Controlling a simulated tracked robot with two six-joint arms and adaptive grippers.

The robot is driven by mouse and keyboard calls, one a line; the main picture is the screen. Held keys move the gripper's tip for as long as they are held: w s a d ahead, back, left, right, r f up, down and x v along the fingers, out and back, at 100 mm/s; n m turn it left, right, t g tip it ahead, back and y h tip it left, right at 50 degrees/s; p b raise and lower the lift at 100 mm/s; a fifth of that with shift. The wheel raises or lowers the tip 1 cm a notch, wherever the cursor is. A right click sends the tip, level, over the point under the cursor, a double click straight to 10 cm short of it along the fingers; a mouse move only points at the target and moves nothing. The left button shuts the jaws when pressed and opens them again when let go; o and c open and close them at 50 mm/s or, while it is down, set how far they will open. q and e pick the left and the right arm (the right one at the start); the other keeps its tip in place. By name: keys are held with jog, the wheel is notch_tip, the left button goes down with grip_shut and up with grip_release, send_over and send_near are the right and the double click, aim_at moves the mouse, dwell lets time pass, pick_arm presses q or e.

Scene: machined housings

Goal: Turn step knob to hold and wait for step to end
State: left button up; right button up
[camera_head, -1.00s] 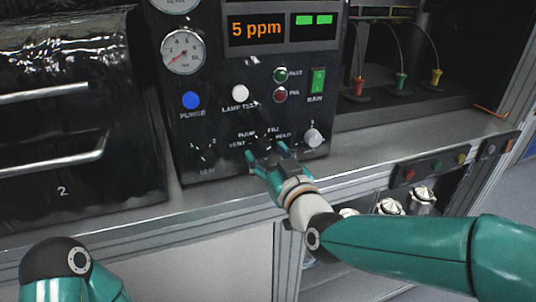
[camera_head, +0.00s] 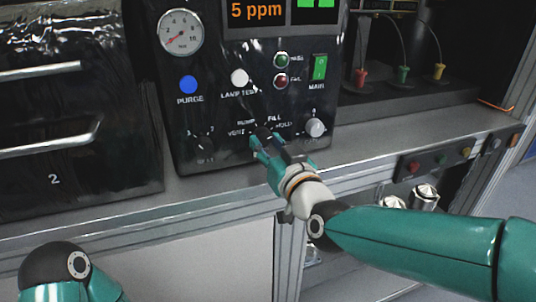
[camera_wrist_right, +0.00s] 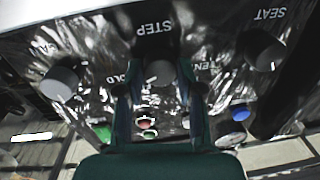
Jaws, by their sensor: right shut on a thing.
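The step knob (camera_wrist_right: 160,74) is a small round knob on the black panel, under the word STEP in the right wrist view. That view is upside down, with parts of HOLD and VENT beside the knob. My right gripper (camera_wrist_right: 160,88) has a finger on each side of the knob and is shut on it. In the head view the right gripper (camera_head: 265,142) covers most of the knob, below the labels VENT, PUMP, FILL and HOLD. The knob's exact pointing cannot be told. Only part of my left arm shows, at the bottom left; its gripper is out of view.
The panel also has a blue PURGE button (camera_head: 188,84), a white lamp test button (camera_head: 239,77), green and red lamps, a green MAIN switch (camera_head: 319,68), a gauge (camera_head: 181,31), a dark seat knob (camera_head: 204,143) and a grey knob (camera_head: 315,127). The display (camera_head: 257,12) reads 5 ppm.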

jog(key=o, duration=1.2)
jog(key=shift+c, duration=0.2)
jog(key=shift+s+d, duration=0.1)
jog(key=v, duration=1.1)
jog(key=shift+s, duration=0.35)
jog(key=shift+d, duration=0.15)
